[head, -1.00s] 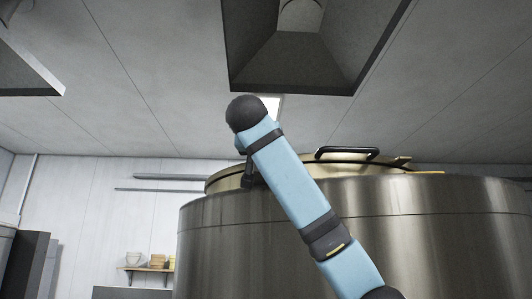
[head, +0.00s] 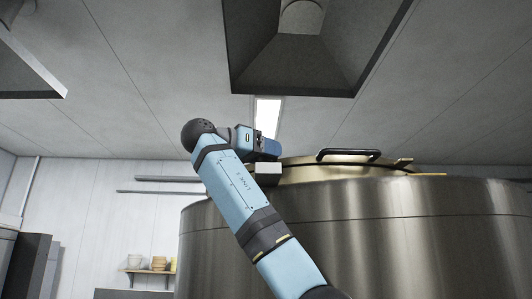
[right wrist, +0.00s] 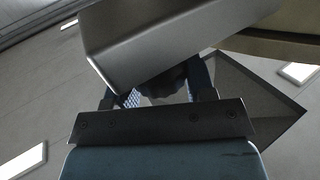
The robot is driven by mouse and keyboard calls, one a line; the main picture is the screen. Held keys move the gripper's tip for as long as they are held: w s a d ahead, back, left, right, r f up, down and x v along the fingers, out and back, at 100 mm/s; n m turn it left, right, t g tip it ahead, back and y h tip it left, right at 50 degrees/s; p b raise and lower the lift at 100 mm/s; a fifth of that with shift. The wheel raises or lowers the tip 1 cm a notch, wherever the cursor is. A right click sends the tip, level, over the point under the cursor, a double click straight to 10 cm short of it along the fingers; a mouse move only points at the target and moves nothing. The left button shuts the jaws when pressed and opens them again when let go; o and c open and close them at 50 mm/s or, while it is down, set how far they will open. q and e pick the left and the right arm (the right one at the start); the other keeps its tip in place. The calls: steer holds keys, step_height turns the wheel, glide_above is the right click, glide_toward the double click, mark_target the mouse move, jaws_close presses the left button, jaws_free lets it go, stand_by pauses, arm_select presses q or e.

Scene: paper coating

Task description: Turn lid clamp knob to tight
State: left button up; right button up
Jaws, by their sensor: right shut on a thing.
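The steel vessel (head: 370,235) fills the right of the head view. Its brass-coloured lid (head: 310,174) has a black handle (head: 348,154) on top. My right gripper (head: 268,149) is at the lid's left edge, just above a pale clamp block (head: 267,168). In the right wrist view, the two fingers of my right gripper (right wrist: 160,92) are on either side of a dark lobed knob (right wrist: 165,84) and are shut on it. A grey metal clamp body (right wrist: 165,40) hides part of the knob. The knob's turn angle cannot be told. My left gripper is not in view.
A dark extractor hood (head: 310,60) hangs from the ceiling above the vessel. A shelf with bowls (head: 150,268) is on the far wall at the left. The space left of my raised right arm is clear.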

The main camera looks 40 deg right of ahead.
steer(key=shift+m+g, duration=0.4)
steer(key=shift+g, duration=0.2)
steer(key=o, duration=0.9)
steer(key=shift+d, duration=0.1)
steer(key=shift+o, duration=0.2)
steer(key=w+a, duration=0.1)
steer(key=a, duration=1.2)
steer(key=shift+w+a+b, duration=0.25)
steer(key=shift+a+b, duration=0.15)
steer(key=shift+w+f, duration=0.1)
